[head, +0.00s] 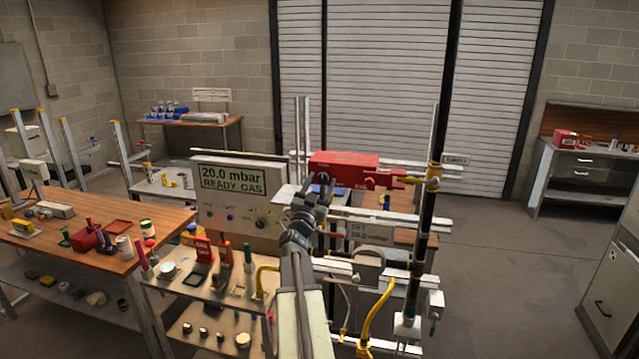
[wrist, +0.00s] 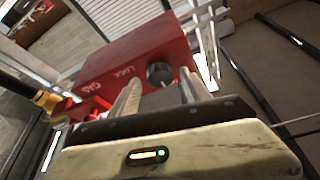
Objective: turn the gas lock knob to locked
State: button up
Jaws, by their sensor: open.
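The gas lock is a red box (head: 342,169) mounted on the rack, and it also fills the upper middle of the wrist view (wrist: 125,70). A dark round knob (wrist: 159,75) sits on its face, beside white lettering that appears upside down. I cannot make out the knob's set position. My gripper (wrist: 158,92) is open, with its two pale fingers pointing at the knob. The knob shows between and just beyond the fingertips; I cannot tell whether they touch it.
A grey panel reading 20.0 mbar READY GAS (head: 240,200) stands left of my arm. A black vertical pipe (head: 421,230) with yellow fittings stands right of the box. A wooden workbench (head: 80,235) holds tools at left. The floor at right is clear.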

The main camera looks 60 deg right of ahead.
grip_shut()
jog(key=shift+w+m, duration=0.1)
jog(key=shift+m, duration=0.3)
jog(key=m, duration=0.1)
jog(key=m+g+p, duration=0.1)
jog(key=m+g, duration=0.1)
jog(key=shift+w+r+m, duration=0.1)
jog(key=shift+r+m, duration=0.15)
jog(key=shift+m, duration=0.15)
jog(key=m+g+p, duration=0.1)
jog(key=m+p, duration=0.1)
jog(key=m, duration=0.1)
jog(key=m+g+y+p, duration=0.1)
jog(key=m+g, duration=0.1)
jog(key=m, duration=0.2)
jog(key=shift+r+y+p, duration=0.2)
jog(key=shift+y+p, duration=0.1)
jog(key=shift+p, duration=0.1)
jog(key=m+y+p, duration=0.1)
jog(key=m+p, duration=0.1)
jog(key=m+g+p, duration=0.1)
jog(key=m+p, duration=0.1)
jog(key=m, duration=0.1)
jog(key=shift+w+a+r+m+y, duration=0.1)
jog(key=shift+m+y, duration=0.2)
jog(key=shift+y, duration=0.1)
jog(key=shift+m+y+p, duration=0.6)
jog(key=shift+m+p, duration=0.45)
jog(key=shift+m, duration=0.35)
jog(key=shift+f, duration=0.2)
